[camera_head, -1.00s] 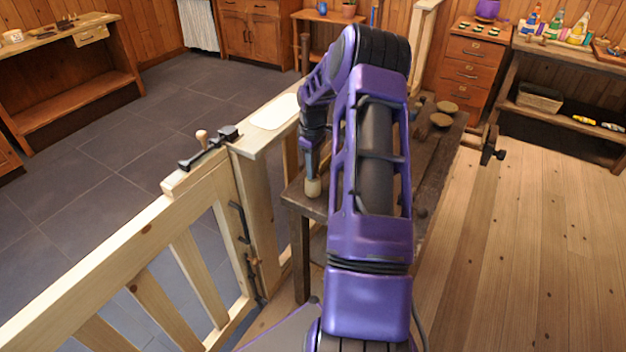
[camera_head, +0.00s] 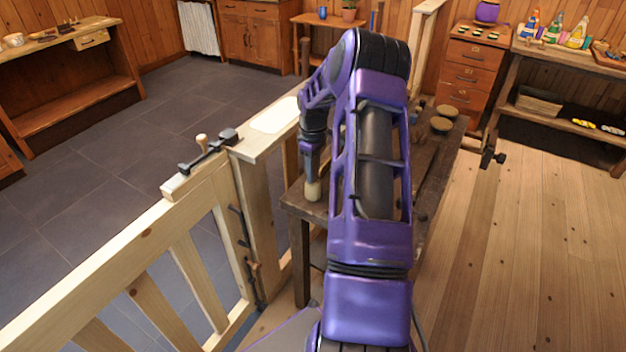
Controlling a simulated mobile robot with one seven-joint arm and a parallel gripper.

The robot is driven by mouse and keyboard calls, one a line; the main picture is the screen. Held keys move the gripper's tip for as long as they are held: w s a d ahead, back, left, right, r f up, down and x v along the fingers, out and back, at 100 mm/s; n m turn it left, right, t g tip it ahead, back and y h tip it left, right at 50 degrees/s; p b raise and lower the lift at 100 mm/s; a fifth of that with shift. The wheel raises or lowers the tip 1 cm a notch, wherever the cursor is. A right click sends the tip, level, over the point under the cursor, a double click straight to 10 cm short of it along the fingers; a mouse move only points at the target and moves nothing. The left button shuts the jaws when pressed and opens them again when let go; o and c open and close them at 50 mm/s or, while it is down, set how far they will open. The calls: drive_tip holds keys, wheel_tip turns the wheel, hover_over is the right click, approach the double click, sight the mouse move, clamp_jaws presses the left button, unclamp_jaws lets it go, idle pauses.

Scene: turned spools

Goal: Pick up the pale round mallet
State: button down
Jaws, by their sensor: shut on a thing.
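The pale round mallet (camera_head: 313,191) is at the near left corner of the dark wooden workbench (camera_head: 296,203). My gripper (camera_head: 312,178) points down from above and is shut on it. The mallet's lower end is at the level of the bench top; I cannot tell whether it touches the bench. My purple arm hides much of the bench and part of the gripper.
A pale wooden gate (camera_head: 150,240) with a black latch (camera_head: 208,150) stands left of the bench. A vise handle (camera_head: 491,157) juts out there. Plank floor (camera_head: 540,240) at right is clear.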

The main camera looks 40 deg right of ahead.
wheel_tip(320, 180, up, 10)
drive_tip(key=shift+r, duration=0.1)
drive_tip(key=c, duration=1.2)
unclamp_jaws()
clamp_jaws()
drive_tip(key=shift+a, duration=0.1)
